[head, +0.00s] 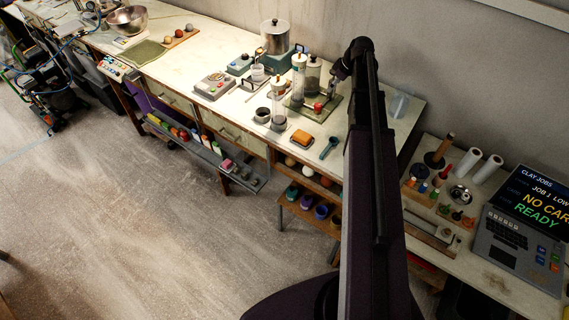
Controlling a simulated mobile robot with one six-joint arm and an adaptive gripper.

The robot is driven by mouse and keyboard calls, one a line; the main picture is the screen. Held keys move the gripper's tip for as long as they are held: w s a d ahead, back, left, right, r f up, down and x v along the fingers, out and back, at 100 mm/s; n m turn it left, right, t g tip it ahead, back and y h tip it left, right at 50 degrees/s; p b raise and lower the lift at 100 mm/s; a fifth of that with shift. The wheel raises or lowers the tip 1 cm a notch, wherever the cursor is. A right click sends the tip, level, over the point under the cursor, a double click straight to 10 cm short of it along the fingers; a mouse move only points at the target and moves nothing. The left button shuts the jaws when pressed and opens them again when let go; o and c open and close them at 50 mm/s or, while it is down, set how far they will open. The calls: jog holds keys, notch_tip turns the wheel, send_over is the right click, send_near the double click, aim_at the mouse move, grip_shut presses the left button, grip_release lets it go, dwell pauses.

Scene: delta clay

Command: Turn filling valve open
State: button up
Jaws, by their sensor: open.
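A filling setup stands on a greenish base plate (326,117) on the white workbench (190,62). It has clear upright cylinders (299,78) with pale tops. A small red knob (318,106) low at its front looks like the filling valve; its turn position is too small to read. My dark arm reaches up from below and bends down behind the setup's right side. My gripper (335,84) is small here, just above and right of the red knob, apart from it as far as I can tell. It is open and empty.
A metal canister (275,37) stands behind. A lower right bench holds a screen (535,200) and spools.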

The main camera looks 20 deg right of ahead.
jog(key=s+a+f+m+b, duration=0.1)
jog(key=s+a+f+b, duration=0.1)
jog(key=a, duration=0.2)
jog(key=s+a+f+m+g+b, duration=0.1)
jog(key=s+a+f+b, duration=0.1)
jog(key=a, duration=0.3)
jog(key=s+a+f+m+b, duration=0.1)
jog(key=s+a+f+b, duration=0.1)
jog(key=s+a+f, duration=0.1)
jog(key=shift+s+a+f+g+h+b, duration=0.15)
jog(key=shift+s+a+g+h+b, duration=0.2)
jog(key=shift+a, duration=0.35)
jog(key=s+a+f+m+g+h+b, duration=0.1)
jog(key=s+a+f+m+b, duration=0.3)
jog(key=s+a+f+b, duration=0.3)
jog(key=shift+s+a+f+h+b, duration=0.35)
jog(key=shift+s+a+f, duration=0.2)
jog(key=shift+s+a, duration=1.75)
jog(key=shift+s+d+g, duration=0.2)
jog(key=shift+g, duration=0.05)
jog(key=shift+s+a+m, duration=0.15)
jog(key=shift+s+a, duration=0.25)
jog(key=shift+s, duration=0.2)
jog(key=shift+s+a+m, duration=0.15)
jog(key=shift+s+a, duration=0.25)
jog(key=shift+s, duration=0.15)
